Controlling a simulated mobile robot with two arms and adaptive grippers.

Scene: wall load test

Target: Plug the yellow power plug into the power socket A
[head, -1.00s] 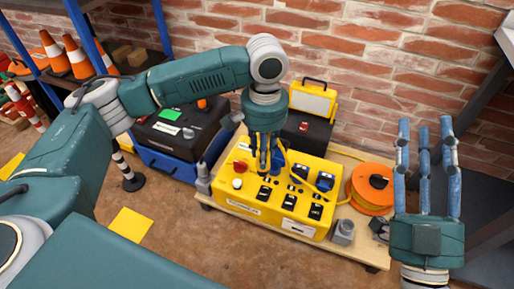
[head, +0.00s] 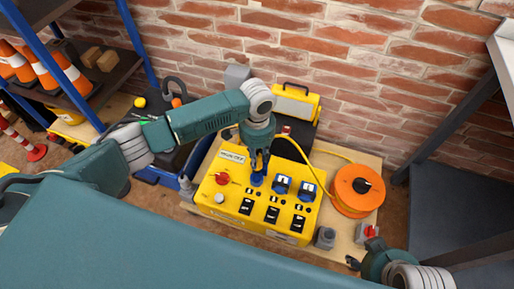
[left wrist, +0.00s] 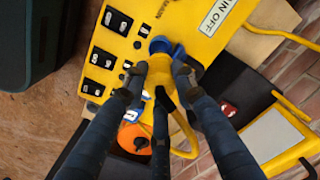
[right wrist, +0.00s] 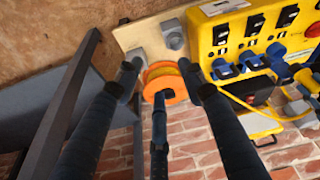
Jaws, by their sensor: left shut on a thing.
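My left gripper (head: 260,163) is over the back left of the yellow power box, pointing down. In the left wrist view its fingers (left wrist: 160,75) are closed around the yellow plug (left wrist: 157,72), whose cable curves away below. The plug's front end meets a round blue socket (left wrist: 160,45), the leftmost in the head view (head: 257,180). I cannot tell how deep the plug sits, and no letter A is readable. Two other blue sockets (head: 282,185) (head: 307,189) stand to its right. My right gripper (right wrist: 160,78) has its fingers spread and empty.
The yellow box (head: 240,205) carries black switches and a red knob (head: 222,178). An orange cable reel (head: 358,190) stands to its right on the wooden board (head: 372,160). A yellow work lamp (head: 296,103) is behind. Brick wall closes the back; a grey shelf (head: 445,215) is at right.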

